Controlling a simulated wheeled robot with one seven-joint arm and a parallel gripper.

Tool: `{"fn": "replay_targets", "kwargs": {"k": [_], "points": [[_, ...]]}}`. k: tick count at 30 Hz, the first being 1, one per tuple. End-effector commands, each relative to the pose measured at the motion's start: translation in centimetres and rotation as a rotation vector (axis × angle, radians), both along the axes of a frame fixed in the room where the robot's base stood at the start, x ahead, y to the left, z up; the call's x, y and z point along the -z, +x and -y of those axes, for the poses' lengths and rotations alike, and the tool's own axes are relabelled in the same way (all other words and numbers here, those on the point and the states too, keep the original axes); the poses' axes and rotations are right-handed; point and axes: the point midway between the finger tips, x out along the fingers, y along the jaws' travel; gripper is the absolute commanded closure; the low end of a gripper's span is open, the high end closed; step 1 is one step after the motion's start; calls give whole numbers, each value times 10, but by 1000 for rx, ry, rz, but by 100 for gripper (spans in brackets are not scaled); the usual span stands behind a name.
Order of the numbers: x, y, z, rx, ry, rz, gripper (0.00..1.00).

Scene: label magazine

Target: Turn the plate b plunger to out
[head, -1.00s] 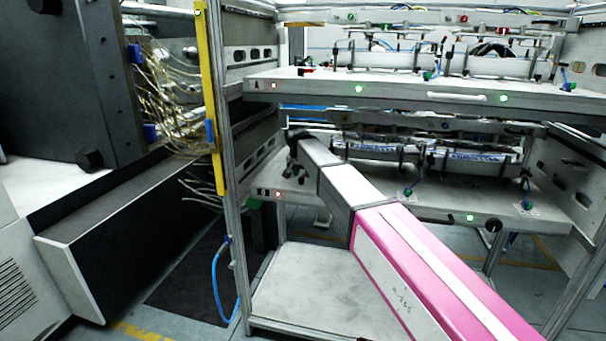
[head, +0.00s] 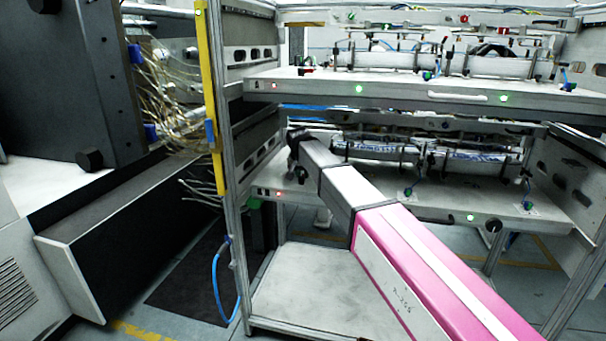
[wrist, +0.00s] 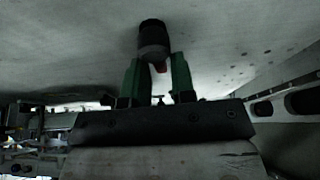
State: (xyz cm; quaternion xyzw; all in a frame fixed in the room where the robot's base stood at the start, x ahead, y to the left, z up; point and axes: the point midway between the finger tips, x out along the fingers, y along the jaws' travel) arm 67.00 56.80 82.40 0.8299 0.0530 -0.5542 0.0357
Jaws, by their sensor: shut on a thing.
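Plate b, as I take it, is the lower light-grey plate (head: 440,205) in the rack in the head view. The plunger shows in the wrist view as a black round knob (wrist: 153,34) against a pale flat surface. My gripper (wrist: 157,75) has green fingers, one on each side of the knob's lower end, and is shut on it. In the head view the end of my arm (head: 296,142) is above the left part of the plate, and the plunger cannot be made out there.
The upper plate (head: 430,88) lies close above my arm's end. The rack's left post (head: 236,220) with a yellow strip (head: 209,100) stands to the left. Rollers and fittings (head: 430,152) fill the space to the right. A slotted side panel (wrist: 290,103) is near in the wrist view.

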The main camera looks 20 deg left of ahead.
Motion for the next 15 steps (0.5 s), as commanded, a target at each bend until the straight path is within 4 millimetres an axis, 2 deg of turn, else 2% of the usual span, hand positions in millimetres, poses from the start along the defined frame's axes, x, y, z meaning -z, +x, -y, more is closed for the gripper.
{"fn": "replay_targets", "kwargs": {"k": [15], "points": [[0, -4, -7, -437, 2, -1, 100]]}}
